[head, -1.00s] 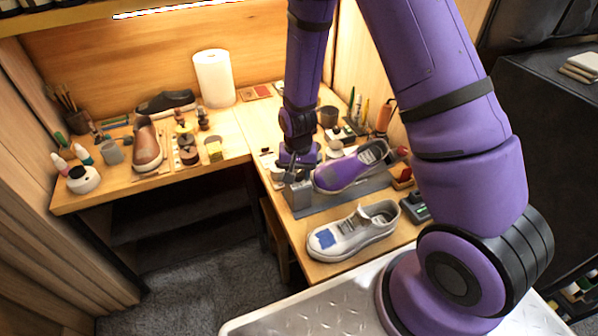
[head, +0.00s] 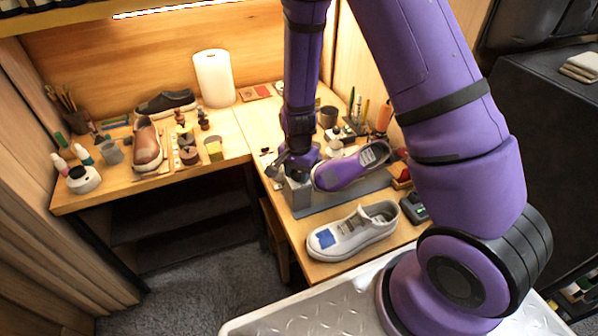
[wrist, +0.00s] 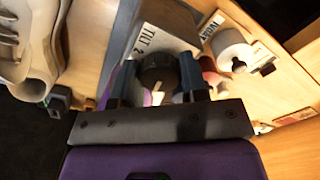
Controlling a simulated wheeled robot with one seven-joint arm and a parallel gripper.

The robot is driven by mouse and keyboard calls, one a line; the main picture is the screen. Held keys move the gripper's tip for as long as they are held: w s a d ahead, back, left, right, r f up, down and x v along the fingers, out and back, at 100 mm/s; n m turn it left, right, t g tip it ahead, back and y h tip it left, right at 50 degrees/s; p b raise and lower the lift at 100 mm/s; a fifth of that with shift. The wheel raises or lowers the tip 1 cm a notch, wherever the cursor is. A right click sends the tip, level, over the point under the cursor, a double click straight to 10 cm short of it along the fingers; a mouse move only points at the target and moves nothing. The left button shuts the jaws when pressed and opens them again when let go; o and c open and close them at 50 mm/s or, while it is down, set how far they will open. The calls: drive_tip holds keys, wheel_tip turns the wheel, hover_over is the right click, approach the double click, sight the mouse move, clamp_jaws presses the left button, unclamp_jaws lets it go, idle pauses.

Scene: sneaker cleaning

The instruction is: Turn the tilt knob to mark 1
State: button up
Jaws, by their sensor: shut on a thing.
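The tilt knob (wrist: 157,72) is a dark round knob with a pale pointer line, on a light grey block marked TILT (wrist: 150,38) in the wrist view. My gripper (wrist: 158,82) has one finger on each side of the knob and is shut on it. In the head view my gripper (head: 296,168) is at the grey block (head: 298,192), and the knob is mostly hidden there. A purple sneaker (head: 350,168) is held raised beside the block. I cannot read which mark the pointer faces.
A white sneaker with a blue patch (head: 352,232) stands near the bench's front edge. Bottles and tools crowd the back right.

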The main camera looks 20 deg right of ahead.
drive_tip(key=m, duration=0.3)
drive_tip(key=shift+m, duration=0.4)
drive_tip(key=m, duration=0.4)
drive_tip(key=o, duration=0.7)
